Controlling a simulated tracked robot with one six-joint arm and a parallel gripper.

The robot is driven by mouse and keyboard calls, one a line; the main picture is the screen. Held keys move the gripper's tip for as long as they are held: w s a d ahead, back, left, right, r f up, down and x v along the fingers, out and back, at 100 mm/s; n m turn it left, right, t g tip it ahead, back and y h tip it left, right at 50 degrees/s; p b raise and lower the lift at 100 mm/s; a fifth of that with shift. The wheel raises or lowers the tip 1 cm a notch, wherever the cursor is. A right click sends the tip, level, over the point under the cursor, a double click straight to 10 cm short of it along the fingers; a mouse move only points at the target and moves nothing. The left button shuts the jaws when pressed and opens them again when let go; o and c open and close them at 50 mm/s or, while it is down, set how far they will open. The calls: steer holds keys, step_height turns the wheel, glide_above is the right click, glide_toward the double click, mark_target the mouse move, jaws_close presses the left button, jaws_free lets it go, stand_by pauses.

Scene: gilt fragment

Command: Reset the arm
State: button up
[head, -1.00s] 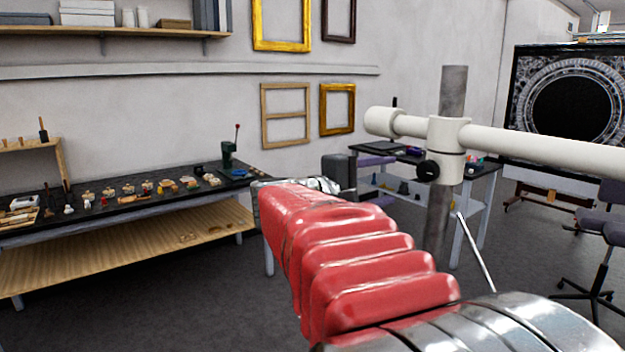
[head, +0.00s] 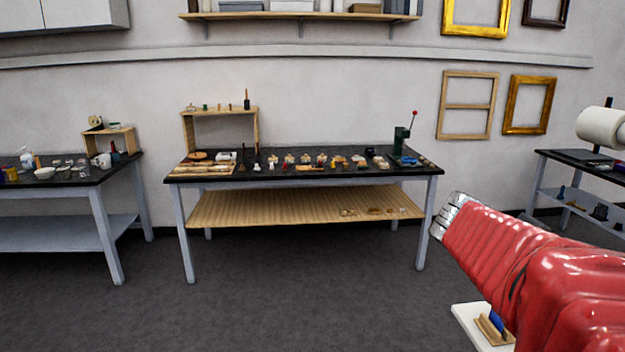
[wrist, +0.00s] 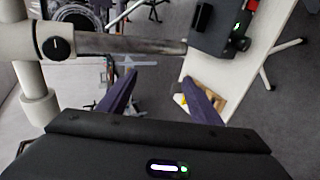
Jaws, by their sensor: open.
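My red-sleeved arm reaches in from the right edge of the head view, and my gripper is out of sight there. In the wrist view my gripper (wrist: 158,88) shows as two dark purple fingers spread apart. Nothing is between the fingertips. Behind them are a white table top (wrist: 258,65) and the grey floor.
In the head view a black-topped workbench (head: 340,172) with many small pieces stands by the wall. Another bench (head: 75,180) is at left. A white surface with a blue-handled tool (head: 497,322) lies below my arm. A pale stand arm (wrist: 100,44) passes close in the wrist view.

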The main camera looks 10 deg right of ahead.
steer(key=a+f+t+y, duration=0.2)
steer(key=a+f+y, duration=0.2)
steer(key=a, duration=0.8)
steer(key=s+a+f+t+y, duration=0.1)
steer(key=a+f+y, duration=0.3)
steer(key=a, duration=0.9)
steer(key=s+a+f+n+t+y, duration=0.1)
steer(key=a+f+t+y, duration=0.2)
steer(key=a, duration=1)
steer(key=shift+s+f+t+y, duration=0.15)
steer(key=shift+f+t+y, duration=0.25)
steer(key=shift+f, duration=0.15)
